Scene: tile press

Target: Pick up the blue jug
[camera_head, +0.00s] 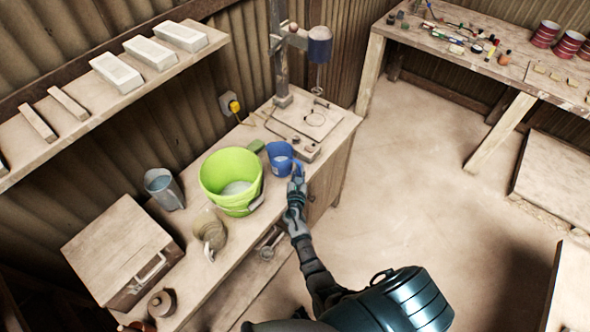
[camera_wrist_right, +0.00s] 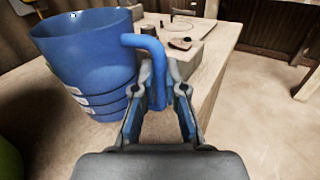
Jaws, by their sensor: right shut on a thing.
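The blue jug (camera_head: 279,157) stands on the wooden counter, to the right of the green bucket in the head view. It fills the left of the right wrist view (camera_wrist_right: 84,62), with its handle (camera_wrist_right: 150,55) facing my right gripper. My right gripper (camera_head: 297,177) is at the handle side of the jug. In the wrist view its two fingers (camera_wrist_right: 163,90) are on either side of the handle's lower part and shut on it. The jug looks upright; whether its base touches the counter is hard to tell. My left gripper is not in view.
A green bucket (camera_head: 231,178) stands close left of the jug. A stand with a post (camera_head: 279,60) and base plate (camera_head: 310,118) is behind it. A grey-blue pitcher (camera_head: 163,188) and a wooden box (camera_head: 122,252) are further left. Open floor (camera_head: 420,170) lies to the right.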

